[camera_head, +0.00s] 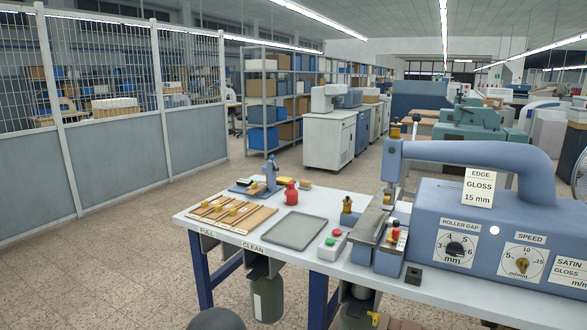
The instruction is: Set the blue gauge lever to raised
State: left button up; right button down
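A small blue gauge stand (271,174) rises from a flat blue base (243,190) at the far left part of the white table. Its top is a darker blue knob or head (271,158). The part is too small to tell whether its lever is raised or lowered. Neither of my grippers can be made out in the head view, and nothing touches the gauge.
A large blue press (400,215) fills the right. Bins hang below.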

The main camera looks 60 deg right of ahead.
aim_at(271, 157)
jog(key=k, duration=0.75)
jog(key=z, duration=0.8)
jog(key=i, duration=0.9)
jog(key=z, duration=0.2)
